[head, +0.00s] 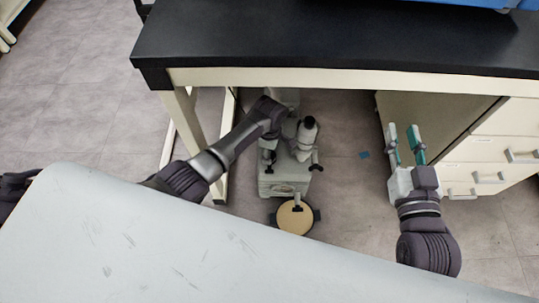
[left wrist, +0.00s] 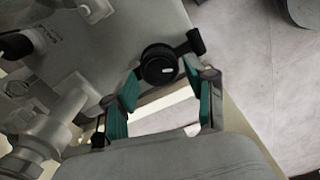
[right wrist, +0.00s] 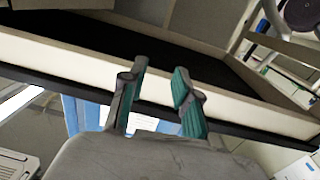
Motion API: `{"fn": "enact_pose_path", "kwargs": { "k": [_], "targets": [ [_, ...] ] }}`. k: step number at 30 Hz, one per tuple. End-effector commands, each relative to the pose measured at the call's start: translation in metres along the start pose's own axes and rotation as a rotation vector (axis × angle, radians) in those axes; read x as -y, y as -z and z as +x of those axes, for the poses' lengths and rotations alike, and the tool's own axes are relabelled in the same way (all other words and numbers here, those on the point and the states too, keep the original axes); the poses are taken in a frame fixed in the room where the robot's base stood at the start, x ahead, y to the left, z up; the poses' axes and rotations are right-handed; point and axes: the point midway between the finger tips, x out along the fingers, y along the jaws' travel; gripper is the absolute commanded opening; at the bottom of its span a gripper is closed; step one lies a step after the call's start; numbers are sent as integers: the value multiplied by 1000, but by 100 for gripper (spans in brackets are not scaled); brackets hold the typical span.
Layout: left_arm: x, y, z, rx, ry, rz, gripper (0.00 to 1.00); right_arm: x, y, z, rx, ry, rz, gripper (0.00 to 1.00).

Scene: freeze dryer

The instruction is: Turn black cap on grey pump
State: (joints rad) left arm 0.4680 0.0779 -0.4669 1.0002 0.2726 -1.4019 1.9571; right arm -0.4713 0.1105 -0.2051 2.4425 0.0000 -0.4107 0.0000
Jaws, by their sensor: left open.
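The grey pump (head: 284,185) stands on the floor under the black-topped bench. In the left wrist view its grey body (left wrist: 110,40) fills the upper left. A round black cap (left wrist: 158,65) with a side arm shows there on the pump. My left gripper (left wrist: 161,82) is open, with its teal-padded fingertips on either side of the cap; I cannot tell whether they touch it. In the head view my left arm hides that gripper. My right gripper (head: 403,134) is open and empty, in front of the drawers.
The bench (head: 330,40) overhangs the pump, with a leg to its left. A drawer cabinet (head: 500,150) stands at the right. A round tan-topped object (head: 295,217) lies in front of the pump. Floor shows between pump and cabinet.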

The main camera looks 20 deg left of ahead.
Motion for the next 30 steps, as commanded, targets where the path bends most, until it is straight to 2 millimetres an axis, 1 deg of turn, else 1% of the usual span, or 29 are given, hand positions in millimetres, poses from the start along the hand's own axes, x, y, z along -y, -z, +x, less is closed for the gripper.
{"fn": "enact_pose_path", "kwargs": {
  "k": [1, 3, 6, 9, 13, 21, 26, 27, 29, 30],
  "targets": [
    [0, 0, 6, 0, 0, 0, 55, 1, 6, 1, -50, 3, 1, 31],
    [0, 0, 10, -1, 0, 0, 55, 3, 17, 1, -113, 7, 3, 31],
    [0, 0, 15, -1, 0, 0, 55, 5, 30, 0, -187, 11, 4, 31],
    [-1, 0, 18, -1, -1, 0, 55, 6, 39, -1, -236, 13, 5, 31],
    [0, 0, 20, -1, -1, 0, 55, 6, 45, -2, -268, 15, 6, 31],
    [0, 0, 20, -1, -1, 0, 55, 6, 46, -2, -274, 15, 6, 31],
    [0, 0, 20, -1, 0, 0, 29, 6, 46, -2, -274, 15, 6, 31],
    [0, 0, 20, -1, 0, 0, 22, 6, 46, -2, -273, 14, 6, 31],
    [0, 0, 20, -1, 0, 0, 12, 6, 46, -2, -273, 14, 6, 31],
    [0, 0, 20, -1, 0, 0, 10, 6, 46, -2, -273, 14, 6, 31]
  ]
}}
